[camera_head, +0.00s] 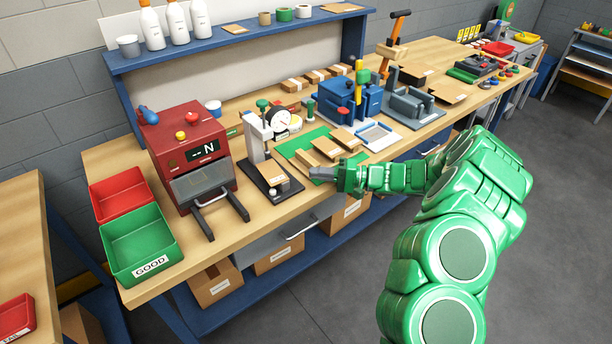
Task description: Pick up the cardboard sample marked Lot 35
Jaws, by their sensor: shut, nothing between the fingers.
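Several small cardboard samples lie on the workbench. A few rest on the green mat (290,148), including a front piece (308,158), a middle piece (326,148) and a rear piece (346,138). Another cardboard piece (272,177) sits on the dial gauge stand, and one more (450,92) lies at the right by the grey fixture. The print is too small to read, so I cannot tell which is Lot 35. My gripper (319,172) is shut and empty at the mat's front edge, just in front of the cardboard pieces. It hides part of the mat.
The dial gauge (255,138) stands left of the mat, and the red tester (190,150) with its dark handle is further left. A green GOOD bin (140,238) and a red bin (120,192) are at the left end. A blue press (348,100) stands behind the mat.

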